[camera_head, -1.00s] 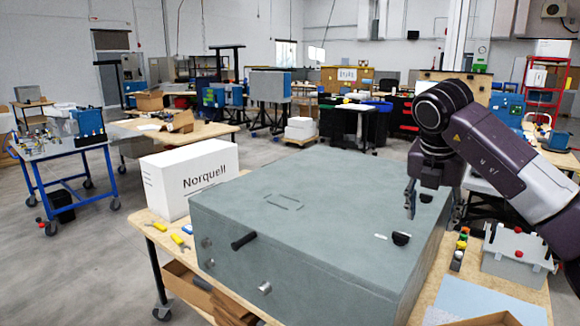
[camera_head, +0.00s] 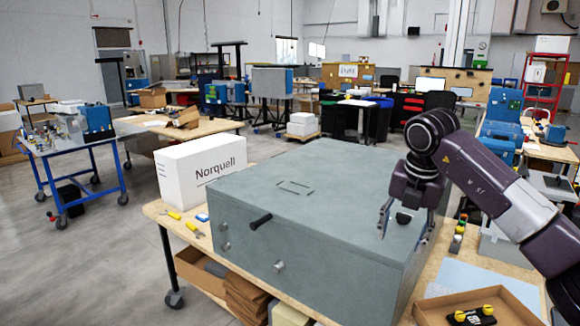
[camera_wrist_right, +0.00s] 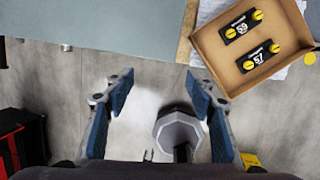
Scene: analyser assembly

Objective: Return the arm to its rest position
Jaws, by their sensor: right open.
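My right arm comes in from the right in the head view. Its gripper (camera_head: 405,222) is open and hangs over the right part of the grey analyser box (camera_head: 300,215). In the right wrist view the two blue-padded fingers (camera_wrist_right: 155,105) are spread apart with nothing between them. Beyond them the floor, a dark grey object and part of the grey box (camera_wrist_right: 100,22) show. A small black knob (camera_head: 403,218) on the box top is right behind the gripper. My left gripper does not show.
A cardboard tray (camera_head: 515,297) with black, yellow-knobbed parts lies at the front right of the workbench (camera_head: 150,207). The tray also shows in the wrist view (camera_wrist_right: 212,50). A white Norquell carton (camera_head: 185,170) stands left of the box. Yellow tools (camera_head: 194,228) lie by the front edge.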

